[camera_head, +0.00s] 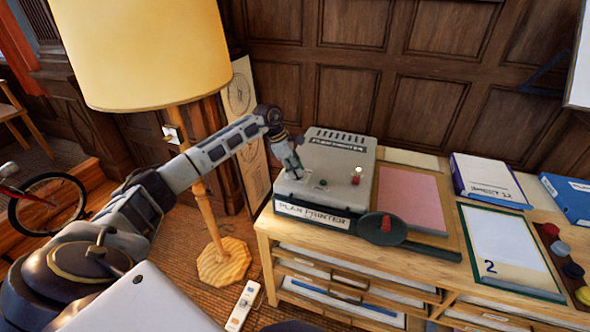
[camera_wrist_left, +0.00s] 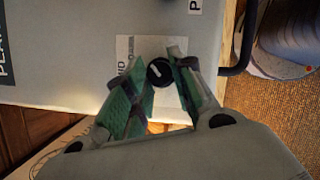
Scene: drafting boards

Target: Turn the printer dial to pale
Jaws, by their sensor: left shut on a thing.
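The plan printer (camera_head: 338,160) is a pale grey box on a wooden cabinet, with a "PLAN PRINTER" label on its front. My left gripper (camera_head: 296,172) reaches down onto the left part of its top. In the left wrist view the dial (camera_wrist_left: 159,72) is a small round black knob with a short white pointer line. It sits between the green-padded fingertips of my left gripper (camera_wrist_left: 161,68), which is shut on it. A white label (camera_wrist_left: 127,48) lies beside the dial, partly hidden by a finger, so I cannot read it all. My right gripper is not in view.
A small dark control (camera_head: 321,184) and a lit red button (camera_head: 356,178) are on the printer top. A dark round paddle with a red knob (camera_head: 386,223) lies in front. A pink sheet (camera_head: 410,200) and binders (camera_head: 488,181) are to the right. A lamp (camera_head: 143,50) stands left.

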